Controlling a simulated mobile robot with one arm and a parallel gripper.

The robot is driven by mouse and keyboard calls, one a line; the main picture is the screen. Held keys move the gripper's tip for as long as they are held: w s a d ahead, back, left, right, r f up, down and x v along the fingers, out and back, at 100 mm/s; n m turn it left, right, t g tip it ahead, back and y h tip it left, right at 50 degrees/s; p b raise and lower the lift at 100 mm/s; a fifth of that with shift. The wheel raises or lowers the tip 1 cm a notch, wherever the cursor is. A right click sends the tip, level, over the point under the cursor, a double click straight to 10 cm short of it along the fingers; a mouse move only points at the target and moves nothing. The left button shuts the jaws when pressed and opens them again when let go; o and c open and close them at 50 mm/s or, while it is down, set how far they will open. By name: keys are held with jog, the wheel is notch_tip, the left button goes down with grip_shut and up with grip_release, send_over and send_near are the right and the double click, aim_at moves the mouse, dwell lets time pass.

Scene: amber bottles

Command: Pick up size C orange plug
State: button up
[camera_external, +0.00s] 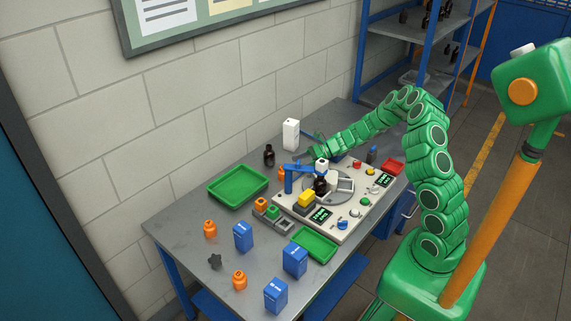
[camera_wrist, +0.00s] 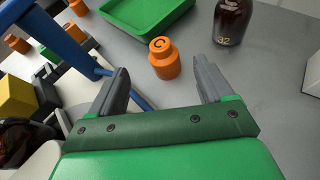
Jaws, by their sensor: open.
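The size C orange plug (camera_wrist: 164,62) stands upright on the grey table in the wrist view, with a dark letter C on its top. It is just beyond and between the fingertips of my gripper (camera_wrist: 163,78), which is open and empty. In the external view the orange plug (camera_external: 281,173) is partly hidden beside the blue arm of the machine. My gripper (camera_external: 314,154) is at the far side of the machine there, its fingers hard to make out.
An amber bottle (camera_wrist: 232,20) marked 32 stands right of the plug. A green tray (camera_wrist: 135,30) lies behind it. A blue bar (camera_wrist: 62,38) of the machine runs close on the left. Other orange plugs (camera_external: 210,228) and blue boxes (camera_external: 243,236) stand at the near left.

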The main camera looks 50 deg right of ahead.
aim_at(283, 173)
jog(key=shift+x, duration=3.25)
jog(key=shift+w+d+f, duration=0.1)
jog(key=shift+d, duration=0.05)
jog(key=shift+c, duration=0.4)
jog(key=c, duration=1.1)
